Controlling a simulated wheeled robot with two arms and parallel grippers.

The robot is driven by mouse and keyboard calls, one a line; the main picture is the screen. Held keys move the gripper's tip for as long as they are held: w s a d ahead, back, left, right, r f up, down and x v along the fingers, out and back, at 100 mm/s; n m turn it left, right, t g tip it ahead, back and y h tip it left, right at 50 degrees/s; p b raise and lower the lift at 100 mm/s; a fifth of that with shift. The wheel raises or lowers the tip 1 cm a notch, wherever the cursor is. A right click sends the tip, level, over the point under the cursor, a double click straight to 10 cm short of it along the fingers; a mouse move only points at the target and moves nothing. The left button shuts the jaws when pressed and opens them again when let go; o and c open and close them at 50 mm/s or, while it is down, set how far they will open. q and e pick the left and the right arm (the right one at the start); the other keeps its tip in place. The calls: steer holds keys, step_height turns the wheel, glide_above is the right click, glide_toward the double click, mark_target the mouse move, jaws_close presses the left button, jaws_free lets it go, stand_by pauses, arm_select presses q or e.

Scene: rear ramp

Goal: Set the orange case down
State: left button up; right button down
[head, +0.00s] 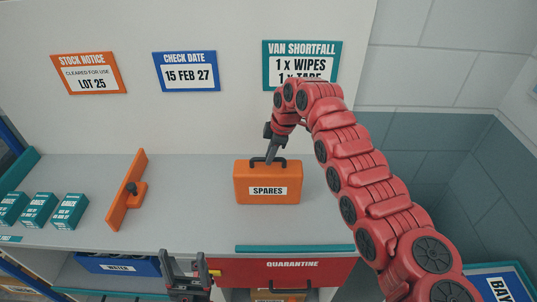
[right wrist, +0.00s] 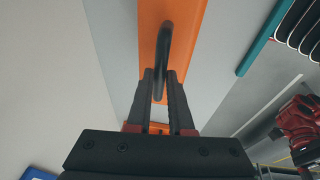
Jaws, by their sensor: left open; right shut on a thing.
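The orange case (head: 268,186), labelled SPARES, stands upright on or just above the grey counter (head: 205,215) in the head view; I cannot tell whether its base touches. My right gripper (head: 271,160) is above it, shut on its dark handle. In the right wrist view the right gripper's fingers (right wrist: 160,95) close around the dark handle (right wrist: 164,45), with the orange top of the case (right wrist: 186,40) below. My left gripper (head: 190,272) is open and empty, low in front of the counter, left of the red QUARANTINE drawer front.
An orange bracket-like divider (head: 126,195) stands on the counter left of the case. Several teal boxes (head: 38,210) are at the far left. A teal strip (head: 295,248) edges the counter front above the red QUARANTINE panel (head: 250,271). Counter around the case is clear.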

steer(key=c, duration=1.1)
jaws_free()
steer(key=shift+d, duration=0.25)
steer(key=shift+o, duration=1.4)
steer(key=shift+s+r, duration=0.1)
steer(key=shift+a, duration=0.25)
steer(key=shift+d+r, duration=0.15)
steer(key=shift+d, duration=0.05)
steer(key=b+v, duration=0.4)
steer(key=v, duration=0.7)
steer(key=shift+r+b, duration=0.3)
steer(key=shift+b, duration=0.05)
